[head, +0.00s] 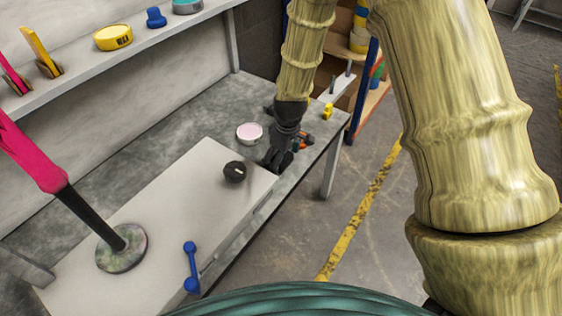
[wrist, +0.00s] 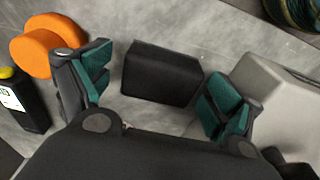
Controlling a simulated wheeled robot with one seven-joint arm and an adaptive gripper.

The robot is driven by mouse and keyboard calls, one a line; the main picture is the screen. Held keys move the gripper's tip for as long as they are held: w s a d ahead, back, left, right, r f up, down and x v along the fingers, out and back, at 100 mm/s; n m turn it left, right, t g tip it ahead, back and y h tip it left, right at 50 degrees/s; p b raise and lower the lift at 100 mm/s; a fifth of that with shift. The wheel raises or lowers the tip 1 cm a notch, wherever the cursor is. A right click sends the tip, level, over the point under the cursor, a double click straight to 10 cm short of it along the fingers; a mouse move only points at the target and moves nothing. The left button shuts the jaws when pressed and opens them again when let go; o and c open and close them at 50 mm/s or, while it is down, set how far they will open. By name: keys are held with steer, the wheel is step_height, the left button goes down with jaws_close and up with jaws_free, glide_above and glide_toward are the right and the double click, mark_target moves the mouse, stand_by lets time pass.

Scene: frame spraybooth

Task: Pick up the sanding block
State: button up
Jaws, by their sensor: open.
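A dark, block-shaped object (wrist: 160,73), which looks like the sanding block, lies on the grey bench top in the wrist view. It sits between the two spread fingers of my gripper (wrist: 160,92), with a visible gap on each side. The gripper is open and holds nothing. In the head view my gripper (head: 280,160) points down at the bench, beside the right end of the pale raised board. The block cannot be made out there, as the gripper hides that spot.
An orange object (wrist: 48,45) and a dark bottle with a yellow top (wrist: 20,100) stand close by the left finger. The pale board (head: 190,190) edges the right finger's side. On it are a black round item (head: 234,171) and a blue handle (head: 191,267). A pink-topped tin (head: 249,133) stands behind.

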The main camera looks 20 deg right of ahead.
steer(key=c, duration=1.1)
steer(key=shift+c, duration=0.2)
step_height(320, 180, up, 10)
steer(key=shift+r+p, duration=0.1)
steer(key=shift+p, duration=0.7)
